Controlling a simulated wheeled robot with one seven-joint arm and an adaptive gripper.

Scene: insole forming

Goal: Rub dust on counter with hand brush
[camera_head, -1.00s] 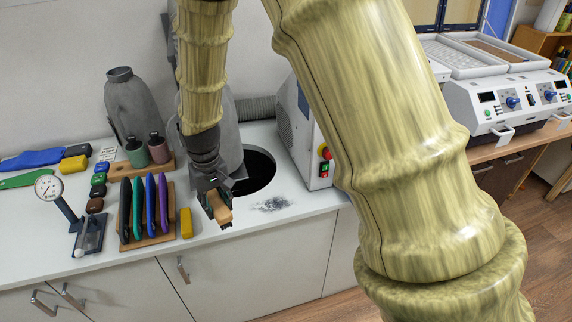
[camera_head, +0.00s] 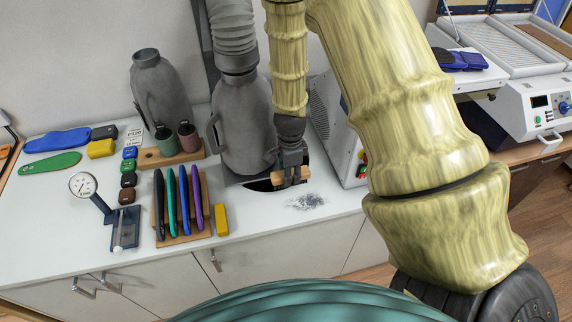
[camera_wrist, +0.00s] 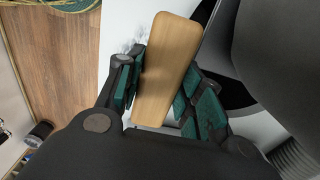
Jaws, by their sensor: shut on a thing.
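My gripper (camera_head: 290,174) is shut on the wooden hand brush (camera_head: 279,174), above the counter at the front rim of the round dark hole. In the wrist view the brush's tan wooden back (camera_wrist: 168,68) lies between the green-padded fingers (camera_wrist: 160,92); its bristles are hidden. The dust (camera_head: 306,202) is a grey, speckled patch on the white counter (camera_head: 262,222), just right of and in front of the brush. Brush and dust look apart in the head view. A bit of the dust (camera_wrist: 136,48) shows beside the brush in the wrist view.
The round hole (camera_head: 262,186) lies behind the dust, with a grey canister (camera_head: 243,130) at its back left. A white machine (camera_head: 338,125) stands to the right. A rack of coloured insoles (camera_head: 183,207) and a yellow block (camera_head: 221,219) stand left. The counter's front edge is close.

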